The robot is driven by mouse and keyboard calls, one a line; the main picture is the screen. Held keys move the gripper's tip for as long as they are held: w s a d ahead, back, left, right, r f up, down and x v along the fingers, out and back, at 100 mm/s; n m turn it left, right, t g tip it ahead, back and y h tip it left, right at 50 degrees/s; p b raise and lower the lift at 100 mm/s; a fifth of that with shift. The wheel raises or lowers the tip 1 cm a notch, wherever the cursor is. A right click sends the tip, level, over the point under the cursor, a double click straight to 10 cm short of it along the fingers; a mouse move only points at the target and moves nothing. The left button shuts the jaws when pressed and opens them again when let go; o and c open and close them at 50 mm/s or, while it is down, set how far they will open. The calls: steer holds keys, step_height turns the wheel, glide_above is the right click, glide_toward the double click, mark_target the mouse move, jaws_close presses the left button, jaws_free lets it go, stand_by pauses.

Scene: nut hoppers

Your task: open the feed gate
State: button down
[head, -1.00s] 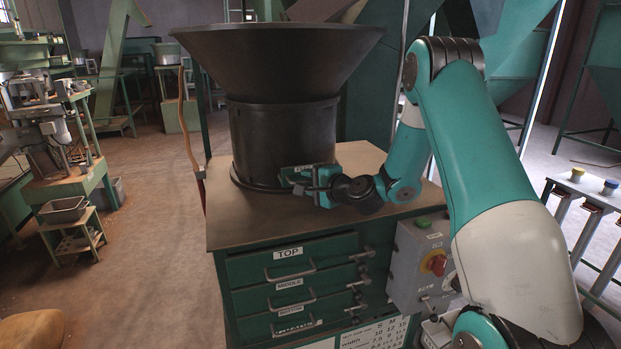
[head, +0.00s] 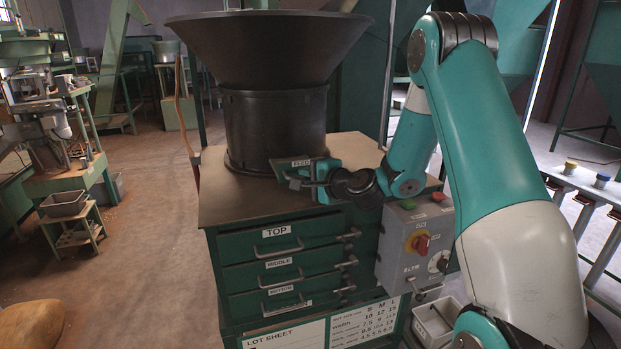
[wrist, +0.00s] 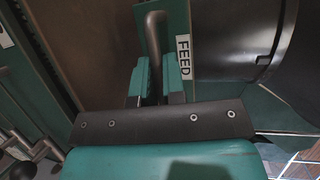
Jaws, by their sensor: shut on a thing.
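The feed gate (head: 301,163) is a small green piece with a white FEED label at the foot of the black hopper (head: 275,125), above the cabinet top. In the wrist view the label (wrist: 184,58) is on a green plate, beside a bent grey bar handle (wrist: 154,32). My gripper (head: 303,184) is at the gate, in front of the hopper. In the wrist view its teal fingers (wrist: 158,80) are closed around the lower part of the handle. The handle's end is hidden between the fingers. How far the gate stands out cannot be told.
The wooden cabinet top (head: 235,200) is bare left of the hopper. Drawers with handles lie below it. A grey control box (head: 400,255) with a red knob hangs at the cabinet's right, close under my arm. Open floor (head: 150,240) lies to the left.

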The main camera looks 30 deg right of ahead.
steer(key=c, duration=1.2)
jaws_free()
steer(key=b+v, duration=1.3)
steer(key=v, duration=0.4)
steer(key=shift+s, duration=0.25)
